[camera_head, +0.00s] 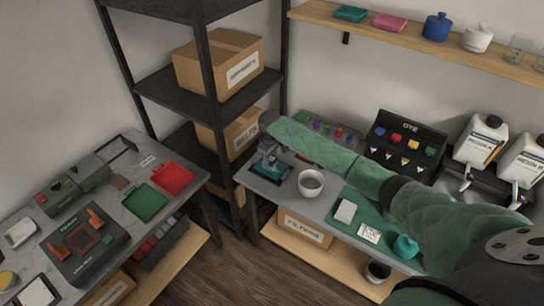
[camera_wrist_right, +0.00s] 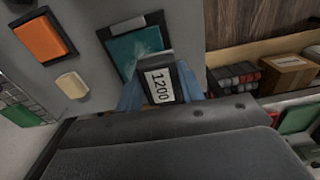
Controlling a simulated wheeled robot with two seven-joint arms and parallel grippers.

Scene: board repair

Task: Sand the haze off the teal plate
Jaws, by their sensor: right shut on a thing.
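The teal plate (camera_wrist_right: 137,45) lies in a dark frame on the grey bench. In the head view it shows as a small teal patch (camera_head: 273,174) under my right gripper (camera_head: 267,158). In the right wrist view the block overlaps the near edge of the plate. I cannot tell whether it touches the plate. Haze on the plate is too faint to judge. My left gripper is not in view.
A white cup (camera_head: 311,184) stands right of the plate. An orange pad (camera_wrist_right: 40,38) and a cream bar (camera_wrist_right: 71,86) lie nearby. A green mat (camera_head: 345,232) is farther right. A dark shelf rack (camera_head: 170,82) stands behind left. A second bench carries red (camera_head: 174,178) and green (camera_head: 146,203) trays.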

